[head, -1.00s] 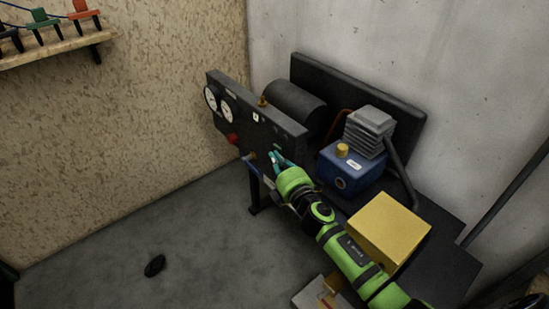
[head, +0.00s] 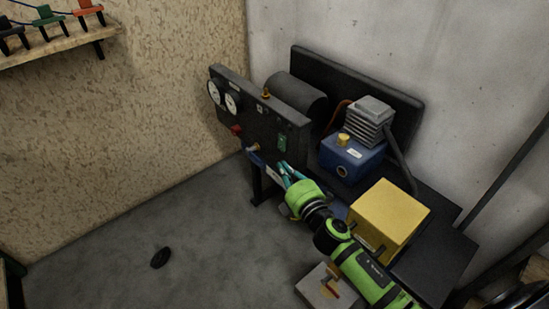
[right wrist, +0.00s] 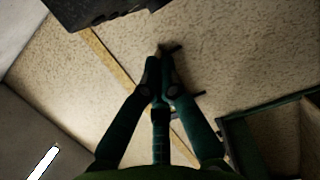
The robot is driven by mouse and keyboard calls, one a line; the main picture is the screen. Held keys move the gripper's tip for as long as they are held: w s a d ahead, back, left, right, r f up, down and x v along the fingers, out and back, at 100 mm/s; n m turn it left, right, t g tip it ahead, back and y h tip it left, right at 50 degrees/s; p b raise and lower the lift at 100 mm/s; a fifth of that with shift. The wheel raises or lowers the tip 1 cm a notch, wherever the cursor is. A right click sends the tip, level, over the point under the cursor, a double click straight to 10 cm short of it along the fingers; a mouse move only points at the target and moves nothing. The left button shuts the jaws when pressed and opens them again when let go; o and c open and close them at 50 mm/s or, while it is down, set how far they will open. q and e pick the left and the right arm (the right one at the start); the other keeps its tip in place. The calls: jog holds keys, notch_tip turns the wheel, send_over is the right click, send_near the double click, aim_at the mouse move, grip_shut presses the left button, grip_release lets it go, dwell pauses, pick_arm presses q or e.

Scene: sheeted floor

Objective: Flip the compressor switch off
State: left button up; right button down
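The compressor's dark control panel (head: 262,118) stands at the back, with white gauges (head: 232,103), a red knob (head: 236,130) and brass fittings. A small green switch (head: 282,144) sits near the panel's right end; its lever position is too small to tell. My right gripper (head: 283,166) is just below the switch and seems apart from it. In the right wrist view my right gripper (right wrist: 161,50) has its fingertips together with nothing visible between them. The switch does not show there. My left gripper is out of view.
A blue pump (head: 350,160) with a grey finned head and a yellow box (head: 388,220) stand on the dark bench right of the panel. A shelf with clamps (head: 60,40) hangs at upper left. A small black object (head: 160,258) lies on the open floor.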

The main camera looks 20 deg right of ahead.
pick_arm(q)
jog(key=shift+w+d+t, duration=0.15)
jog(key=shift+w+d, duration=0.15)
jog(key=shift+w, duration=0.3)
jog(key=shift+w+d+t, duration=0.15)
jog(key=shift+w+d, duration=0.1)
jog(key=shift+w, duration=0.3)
pick_arm(e)
jog(key=shift+s+a+r, duration=0.1)
jog(key=shift+s+r, duration=0.1)
jog(key=shift+s, duration=1.2)
